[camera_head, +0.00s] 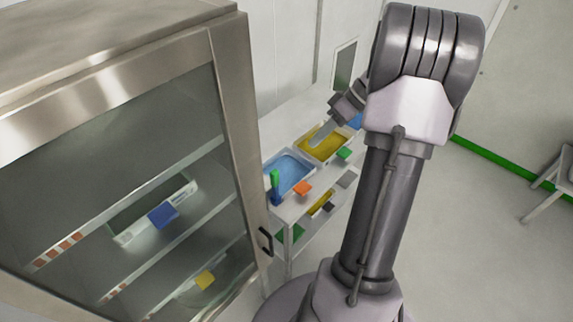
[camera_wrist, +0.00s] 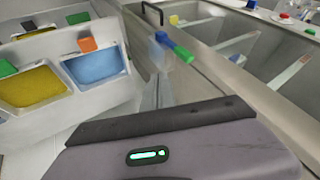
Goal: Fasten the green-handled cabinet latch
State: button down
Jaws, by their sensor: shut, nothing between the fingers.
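The cabinet (camera_head: 228,100) fills the left of the head view, with a steel frame and glass front. Its latch has a green handle (camera_head: 275,179) standing upright at the door's right edge, with a blue part (camera_head: 277,197) below it. In the wrist view, the green handle (camera_wrist: 183,53) and blue part (camera_wrist: 161,37) lie at a slant beside the cabinet front. My gripper (camera_head: 318,137) is shut and empty, to the right of the latch and higher in the head view. In the wrist view, its narrow grey fingers (camera_wrist: 158,78) reach toward the latch; I cannot tell whether they touch it.
A black door handle (camera_head: 265,242) sits below the latch. Right of the cabinet, a white bench holds a blue tray (camera_head: 289,174), a yellow tray (camera_head: 335,148) and an orange block (camera_head: 302,188). A stool (camera_head: 553,178) stands far right; the floor between is clear.

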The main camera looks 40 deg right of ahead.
aim_at(277, 173)
jog(key=w+a+f+b, duration=0.1)
jog(key=w+a+f, duration=0.2)
jog(key=a+f, duration=0.4)
jog(key=shift+a, duration=0.7)
jog(key=shift+s+b, duration=0.1)
jog(key=shift+b, duration=0.2)
jog(key=a+b, duration=0.1)
jog(key=b, duration=0.1)
jog(key=a+h+b, duration=0.1)
jog(key=a+b, duration=0.1)
jog(key=shift+s+a+r+h, duration=0.15)
jog(key=shift+a+h, duration=0.1)
jog(key=shift+h, duration=0.05)
jog(key=shift+a+r, duration=0.1)
jog(key=shift+r, duration=0.1)
